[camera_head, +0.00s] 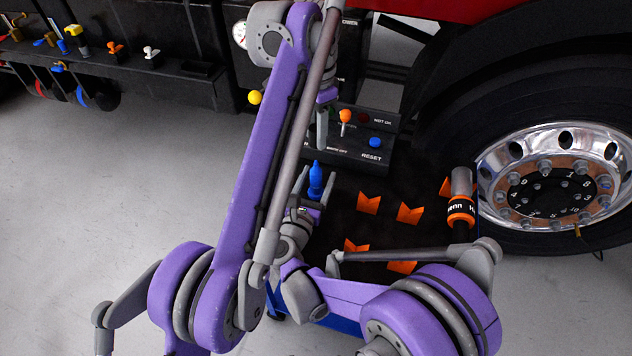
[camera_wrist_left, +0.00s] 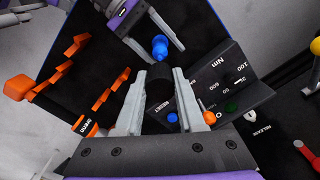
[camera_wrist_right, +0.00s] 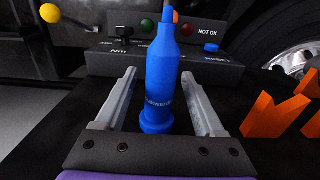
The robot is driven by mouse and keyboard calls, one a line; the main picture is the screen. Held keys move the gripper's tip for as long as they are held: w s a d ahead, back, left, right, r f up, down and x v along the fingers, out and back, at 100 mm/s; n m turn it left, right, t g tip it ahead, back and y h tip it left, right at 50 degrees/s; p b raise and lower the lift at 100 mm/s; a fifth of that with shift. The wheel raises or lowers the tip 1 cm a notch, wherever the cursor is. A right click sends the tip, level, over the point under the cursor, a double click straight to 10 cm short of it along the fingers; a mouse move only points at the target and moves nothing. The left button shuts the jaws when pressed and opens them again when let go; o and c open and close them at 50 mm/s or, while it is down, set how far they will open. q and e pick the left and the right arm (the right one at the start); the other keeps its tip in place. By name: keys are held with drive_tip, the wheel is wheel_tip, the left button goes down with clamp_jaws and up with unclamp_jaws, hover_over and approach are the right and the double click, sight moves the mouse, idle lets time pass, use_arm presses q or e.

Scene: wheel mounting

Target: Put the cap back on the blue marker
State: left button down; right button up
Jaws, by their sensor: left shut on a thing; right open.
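The blue marker (camera_head: 315,182) stands upright on the black work surface, narrow end up. It fills the middle of the right wrist view (camera_wrist_right: 160,85) and shows near the top of the left wrist view (camera_wrist_left: 159,46). My right gripper (camera_head: 316,174) is open, its fingers on either side of the marker with gaps visible. My left gripper (camera_head: 323,142) is above and behind the marker in the head view. It is shut on a dark cylinder (camera_wrist_left: 157,90), seemingly the cap, which is hard to make out against the black surface. The cap is apart from the marker.
A control box (camera_head: 345,155) with coloured buttons and a RESET label stands behind the marker. Orange holders (camera_head: 410,213) and a tool with an orange band (camera_head: 460,212) are to the right. A truck wheel (camera_head: 550,180) stands beyond the right edge.

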drive_tip(key=shift+x, duration=0.9)
clamp_jaws()
idle(0.9)
